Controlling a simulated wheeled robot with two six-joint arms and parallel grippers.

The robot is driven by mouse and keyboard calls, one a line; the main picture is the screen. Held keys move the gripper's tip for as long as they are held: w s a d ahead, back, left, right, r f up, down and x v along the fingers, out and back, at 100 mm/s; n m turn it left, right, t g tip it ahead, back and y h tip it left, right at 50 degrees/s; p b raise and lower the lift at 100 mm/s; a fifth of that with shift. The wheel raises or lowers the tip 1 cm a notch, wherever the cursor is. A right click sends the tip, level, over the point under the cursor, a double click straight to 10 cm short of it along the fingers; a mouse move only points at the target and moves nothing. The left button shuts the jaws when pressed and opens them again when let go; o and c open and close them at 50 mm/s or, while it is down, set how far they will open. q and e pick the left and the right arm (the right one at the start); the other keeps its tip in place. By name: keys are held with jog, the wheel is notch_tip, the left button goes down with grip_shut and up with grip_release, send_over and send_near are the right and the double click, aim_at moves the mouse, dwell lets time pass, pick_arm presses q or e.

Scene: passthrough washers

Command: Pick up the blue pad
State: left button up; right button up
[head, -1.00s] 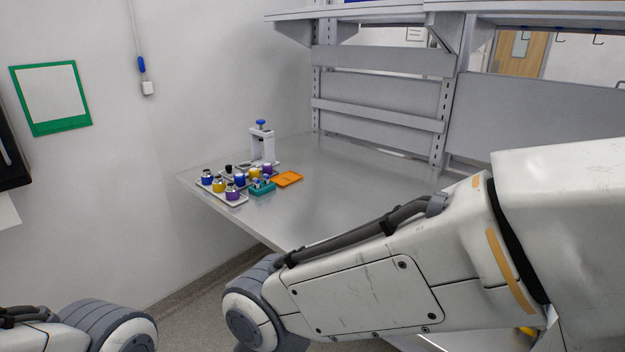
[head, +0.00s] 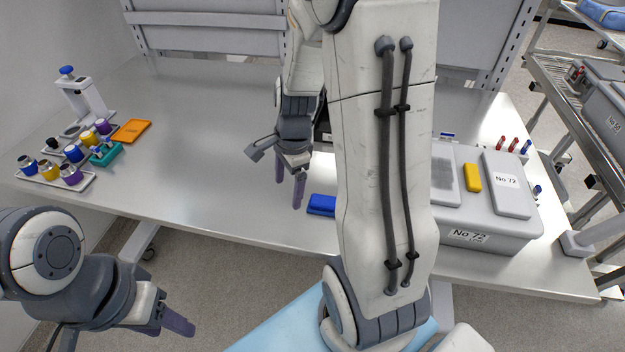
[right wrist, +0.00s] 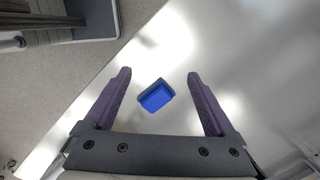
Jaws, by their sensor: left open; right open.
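The blue pad (head: 322,205) lies flat on the metal table near its front edge, partly hidden behind my right arm in the head view. In the right wrist view the blue pad (right wrist: 156,95) is a small blue block between and beyond the fingertips, slightly tilted to them. My right gripper (head: 289,190) is open and empty, pointing down above the table, just left of the pad in the head view; it also shows in the right wrist view (right wrist: 160,75). My left gripper (head: 176,320) is off the table at lower left, with nothing seen in it.
A grey case (head: 505,225) marked No 72 stands to the right. At the left are a tray of capped bottles (head: 50,178), a teal rack (head: 106,154), an orange pad (head: 131,131) and a white stand (head: 82,98). The table's left middle is clear.

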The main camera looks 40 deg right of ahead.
jog(key=s+d+m+p, duration=0.1)
jog(key=d+m+p, duration=0.1)
jog(key=d+m, duration=0.7)
send_over(324, 200)
jog(key=f, duration=0.5)
jog(key=shift+s, duration=0.4)
jog(key=shift+w+f, duration=0.1)
jog(key=shift+f, duration=0.85)
jog(key=f, duration=0.3)
jog(key=f+b, duration=0.1)
jog(key=shift+w+f, duration=0.25)
jog(key=shift+w, duration=0.05)
pick_arm(q)
notch_tip(324, 200, up, 2)
jog(key=shift+s+d+r, duration=0.1)
jog(key=shift+r, duration=0.1)
pick_arm(e)
grip_shut()
